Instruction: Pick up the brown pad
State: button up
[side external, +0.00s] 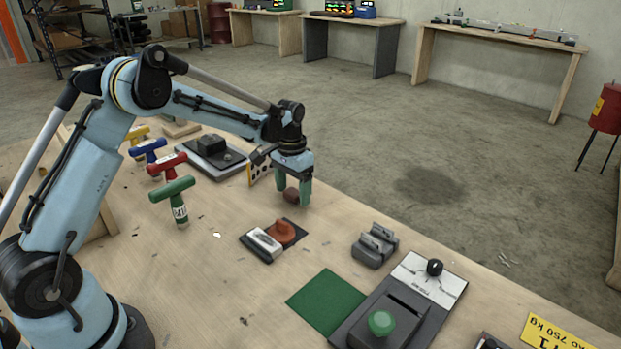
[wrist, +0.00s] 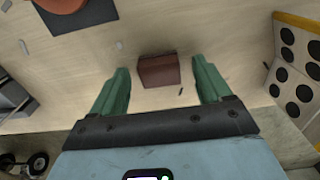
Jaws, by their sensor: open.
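The brown pad (side external: 291,195) is a small dark reddish-brown block on the wooden table. My gripper (side external: 293,188) points down over it, with its green fingers apart. In the wrist view the pad (wrist: 158,71) lies in the gap between the two open green fingers (wrist: 160,80), with clear space on both sides. The fingers do not visibly touch it. Whether the fingertips are level with the pad or a little above it, I cannot tell.
A yellow-edged panel with black dots (wrist: 298,55) is close beside my gripper. Coloured T-handles (side external: 172,188) stand at left. A grey block (side external: 375,245) and green mat (side external: 326,301) lie nearer right.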

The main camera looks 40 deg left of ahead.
aim_at(293, 192)
jog(key=c, duration=1.1)
jog(key=shift+r, duration=0.65)
notch_tip(293, 192, up, 3)
jog(key=shift+f, duration=0.2)
jog(key=s+d+r, duration=0.1)
jog(key=d+r, duration=0.1)
jog(key=d, duration=0.1)
jog(key=s+d+r, duration=0.1)
jog(key=d+r, duration=0.1)
jog(key=d, duration=0.2)
jog(key=s+d+r, duration=0.2)
jog(key=d+r, duration=0.1)
jog(key=d, duration=0.1)
jog(key=shift+s, duration=0.1)
